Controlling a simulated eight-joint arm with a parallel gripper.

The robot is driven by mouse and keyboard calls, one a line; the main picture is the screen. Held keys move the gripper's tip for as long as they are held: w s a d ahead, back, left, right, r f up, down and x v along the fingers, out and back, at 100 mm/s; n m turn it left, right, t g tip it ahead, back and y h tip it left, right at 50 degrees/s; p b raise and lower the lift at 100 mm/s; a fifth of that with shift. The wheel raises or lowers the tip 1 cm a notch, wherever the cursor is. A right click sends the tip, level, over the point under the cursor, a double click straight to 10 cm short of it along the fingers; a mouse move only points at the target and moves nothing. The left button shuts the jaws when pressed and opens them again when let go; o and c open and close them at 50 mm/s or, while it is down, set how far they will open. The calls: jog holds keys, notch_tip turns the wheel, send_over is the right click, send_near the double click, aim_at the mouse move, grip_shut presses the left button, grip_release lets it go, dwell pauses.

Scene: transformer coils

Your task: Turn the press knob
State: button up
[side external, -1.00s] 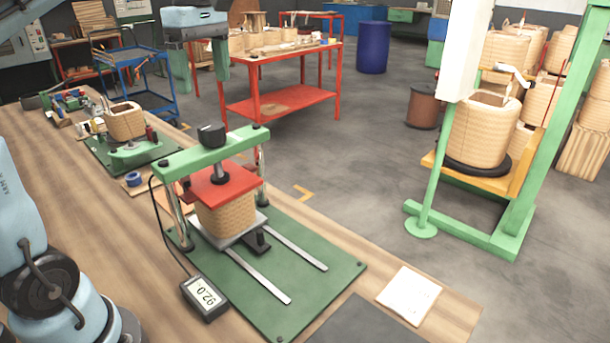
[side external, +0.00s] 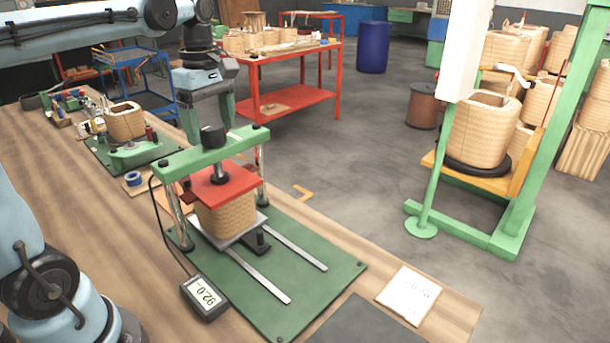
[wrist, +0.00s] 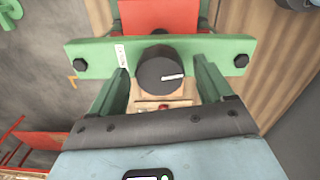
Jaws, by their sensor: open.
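The press knob (side external: 213,138) is a black cylinder on top of the green crossbar (side external: 170,165) of a small press. It also shows in the wrist view (wrist: 160,70), with a pale mark on its top. Below the bar, a red plate (side external: 222,185) rests on a tan wound coil (side external: 228,217). My gripper (side external: 212,122) is open and points down over the knob. In the wrist view its green fingers (wrist: 163,78) stand on either side of the knob, with gaps visible. Finger contact with the knob cannot be told.
A digital gauge (side external: 205,298) with a cable stands on the wooden bench (side external: 70,210) beside the green base plate (side external: 270,312). Two metal rails run along the plate. Another fixture with a coil (side external: 126,122) stands behind left. A paper (side external: 408,293) lies at right.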

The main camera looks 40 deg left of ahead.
aim_at(211, 126)
jog(key=c, duration=1)
jog(key=shift+m, duration=0.3)
jog(key=shift+c, duration=0.2)
jog(key=o, duration=1)
jog(key=shift+o, duration=0.2)
notch_tip(211, 126, up, 12)
